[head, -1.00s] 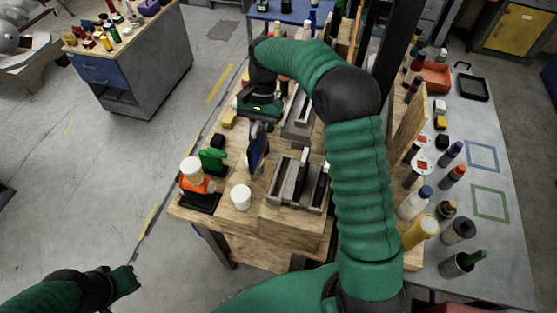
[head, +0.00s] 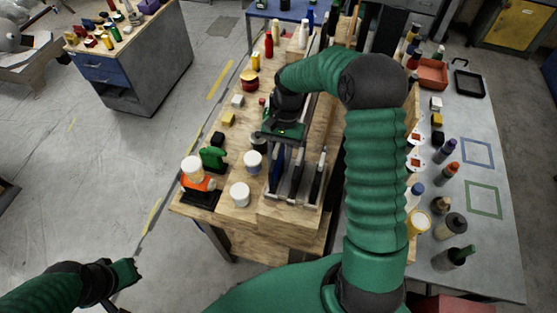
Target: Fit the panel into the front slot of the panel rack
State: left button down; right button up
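The panel rack (head: 309,204) stands on the wooden bench, with dark panels (head: 298,178) with light edges upright in its slots. A blue panel (head: 278,172) stands roughly upright at the rack's left side, under my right gripper (head: 280,138). The gripper appears shut on its upper end, though the fingertips are partly hidden by the hand. I cannot tell whether the panel's lower edge is inside the leftmost slot or just above it. My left gripper (head: 128,273) is low at the left, away from the bench; its fingers are too small to read.
White jars (head: 240,195) stand just left of the rack. An orange and black holder (head: 199,191) and a green item (head: 213,158) stand near the bench's left edge. A grey table (head: 480,260) with bottles lies to the right.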

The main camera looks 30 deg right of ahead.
jog(key=shift+d, duration=0.2)
jog(key=shift+w+a, duration=0.1)
jog(key=shift+w, duration=0.15)
jog(key=b+v, duration=0.3)
jog(key=v, duration=0.8)
jog(key=shift+r, duration=0.45)
